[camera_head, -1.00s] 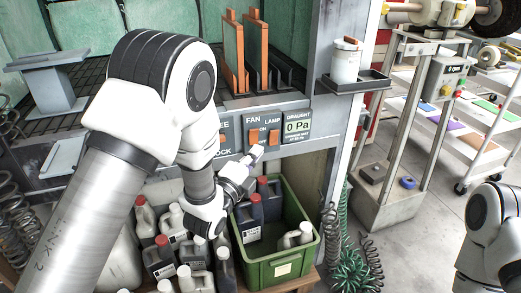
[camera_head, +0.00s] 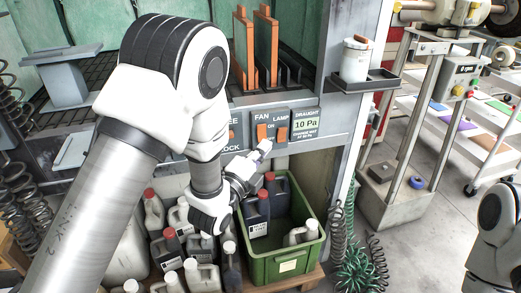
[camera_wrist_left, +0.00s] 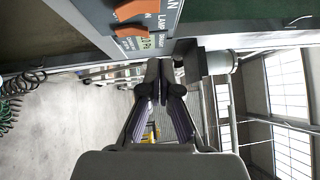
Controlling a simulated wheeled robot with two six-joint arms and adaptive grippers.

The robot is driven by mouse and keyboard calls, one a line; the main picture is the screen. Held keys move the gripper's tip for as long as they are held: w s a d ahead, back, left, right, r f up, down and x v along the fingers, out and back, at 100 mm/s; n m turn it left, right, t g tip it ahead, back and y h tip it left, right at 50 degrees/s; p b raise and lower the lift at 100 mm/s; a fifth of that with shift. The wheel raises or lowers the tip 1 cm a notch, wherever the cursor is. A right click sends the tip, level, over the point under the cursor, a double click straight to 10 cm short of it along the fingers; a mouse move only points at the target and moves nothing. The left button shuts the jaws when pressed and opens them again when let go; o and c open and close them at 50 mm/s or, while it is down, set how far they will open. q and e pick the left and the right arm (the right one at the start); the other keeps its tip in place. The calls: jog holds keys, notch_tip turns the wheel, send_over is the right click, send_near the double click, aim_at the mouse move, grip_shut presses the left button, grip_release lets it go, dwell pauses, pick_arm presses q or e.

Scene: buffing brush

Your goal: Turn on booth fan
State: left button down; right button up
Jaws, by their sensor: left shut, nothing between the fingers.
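The draught display (camera_head: 306,125) reads 10 Pa. My left gripper (camera_head: 265,146) is shut and empty, with its tips just below the FAN and LAMP switches; contact cannot be told. In the left wrist view its fingers (camera_wrist_left: 161,78) are together, and the FAN switch (camera_wrist_left: 135,9) and LAMP switch (camera_wrist_left: 130,31) show at the top. My right gripper is out of view.
A green crate (camera_head: 283,267) with bottles stands below the panel. Several more bottles (camera_head: 172,247) stand left of it. A small shelf with a white jar (camera_head: 355,62) juts out right of the panel. Coiled green hoses (camera_head: 355,268) hang at the right post.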

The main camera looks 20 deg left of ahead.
pick_arm(q)
jog(key=p+v, duration=0.3)
jog(key=v, duration=0.5)
jog(key=shift+a+r, duration=0.3)
jog(key=shift+r, duration=0.3)
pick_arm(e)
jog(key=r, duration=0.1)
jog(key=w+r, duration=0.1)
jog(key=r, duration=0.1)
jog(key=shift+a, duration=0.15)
